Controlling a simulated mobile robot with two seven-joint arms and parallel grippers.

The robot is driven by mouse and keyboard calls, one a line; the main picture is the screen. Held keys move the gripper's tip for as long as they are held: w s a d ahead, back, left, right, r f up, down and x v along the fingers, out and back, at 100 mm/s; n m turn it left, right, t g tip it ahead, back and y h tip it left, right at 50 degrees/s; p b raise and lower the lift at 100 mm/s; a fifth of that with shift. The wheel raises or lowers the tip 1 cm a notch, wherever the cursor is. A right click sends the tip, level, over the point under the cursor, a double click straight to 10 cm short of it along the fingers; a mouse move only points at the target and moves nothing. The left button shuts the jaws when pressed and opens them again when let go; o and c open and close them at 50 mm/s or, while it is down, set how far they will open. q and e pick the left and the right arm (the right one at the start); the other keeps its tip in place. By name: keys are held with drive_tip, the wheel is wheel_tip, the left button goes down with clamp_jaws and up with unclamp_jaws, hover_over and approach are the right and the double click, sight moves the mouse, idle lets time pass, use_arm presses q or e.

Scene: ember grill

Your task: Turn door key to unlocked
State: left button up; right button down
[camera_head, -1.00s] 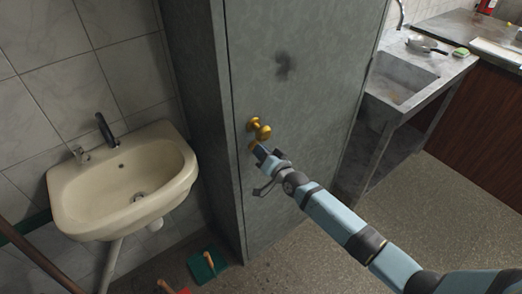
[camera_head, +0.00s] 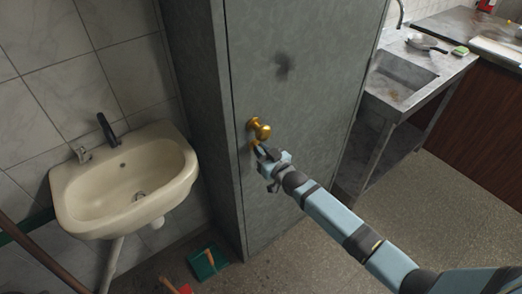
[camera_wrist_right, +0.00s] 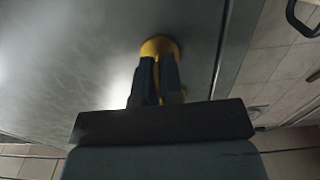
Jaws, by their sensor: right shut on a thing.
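A grey door (camera_head: 300,100) stands upright with a brass knob (camera_head: 261,130) near its left edge. Just below the knob, my right gripper (camera_head: 259,151) reaches the door from the lower right. In the right wrist view its two dark fingers (camera_wrist_right: 155,80) are closed on a narrow yellow key (camera_wrist_right: 157,82). A round yellow piece (camera_wrist_right: 160,46) shows at the fingertips, against the door. The fingers hide most of the key, so I cannot tell its exact turn angle. My left gripper is not in view.
A cream washbasin (camera_head: 95,205) with a dark tap hangs on the tiled wall to the left. A stone sink counter (camera_head: 400,85) with a pan (camera_head: 425,43) stands to the right. Floor at right is clear.

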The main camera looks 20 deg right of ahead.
idle(0.5)
drive_tip(key=c, duration=1.3)
unclamp_jaws()
drive_tip(key=b+v, duration=0.1)
drive_tip(key=v, duration=1.2)
drive_tip(key=shift+s, duration=0.4)
drive_tip(key=shift+d, duration=0.1)
drive_tip(key=s+a+f+g+h+p, duration=0.1)
drive_tip(key=s+a+f+g, duration=0.1)
drive_tip(key=s, duration=0.9)
drive_tip(key=s+a+f+g+h+p, duration=0.2)
drive_tip(key=s+f+g, duration=0.2)
drive_tip(key=s, duration=0.7)
drive_tip(key=shift+f+m, duration=0.4)
drive_tip(key=shift+f, duration=0.15)
